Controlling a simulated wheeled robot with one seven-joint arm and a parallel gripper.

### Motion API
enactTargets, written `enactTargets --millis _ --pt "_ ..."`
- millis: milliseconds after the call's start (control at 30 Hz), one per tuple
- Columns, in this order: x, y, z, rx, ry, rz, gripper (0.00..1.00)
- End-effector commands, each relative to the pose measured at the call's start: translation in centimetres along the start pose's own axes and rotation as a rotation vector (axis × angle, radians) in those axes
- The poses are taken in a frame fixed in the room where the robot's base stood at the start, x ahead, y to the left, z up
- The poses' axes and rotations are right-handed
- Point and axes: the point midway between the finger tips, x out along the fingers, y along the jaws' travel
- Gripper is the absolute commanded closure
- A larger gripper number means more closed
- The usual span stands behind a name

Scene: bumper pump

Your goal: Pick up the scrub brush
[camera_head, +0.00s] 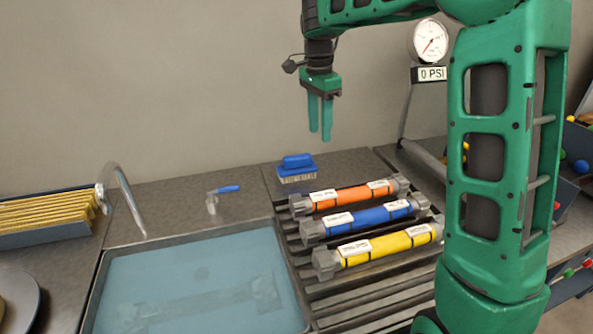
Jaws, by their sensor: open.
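The scrub brush (297,169) has a blue handle on top and pale bristles below. It stands on the dark counter behind the orange tube, near the back wall. My gripper (320,138) hangs from the green arm with its two green fingers pointing down. It is open and empty. In the picture it is above and slightly right of the brush, apart from it. Nothing hides the brush.
Orange (352,196), blue (369,215) and yellow (386,246) tubes lie on a slatted rack right of the water-filled sink (190,285). A faucet (122,195), a small blue-handled valve (219,196) and a pressure gauge (430,40) stand nearby.

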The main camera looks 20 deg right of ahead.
Motion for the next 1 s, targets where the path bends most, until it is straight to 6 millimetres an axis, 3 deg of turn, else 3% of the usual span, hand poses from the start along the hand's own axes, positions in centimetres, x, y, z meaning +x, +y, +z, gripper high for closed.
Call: enactTargets --millis 33,100,267,600,867,1000 --pt "0.3 -1.7 1.1 0.036 -0.017 -0.001 0.58" --pt "0.4 -3.4 2.4 0.084 -0.036 -0.003 0.58" --pt "0.7 -5.3 3.9 0.149 -0.061 -0.004 0.58" --pt "5.0 -5.5 4.4 0.161 -0.065 -0.002 0.58" --pt "6.7 -5.5 4.5 0.159 -0.065 -0.003 0.58" --pt "8.7 -5.5 4.7 0.158 -0.065 -0.001 0.58"
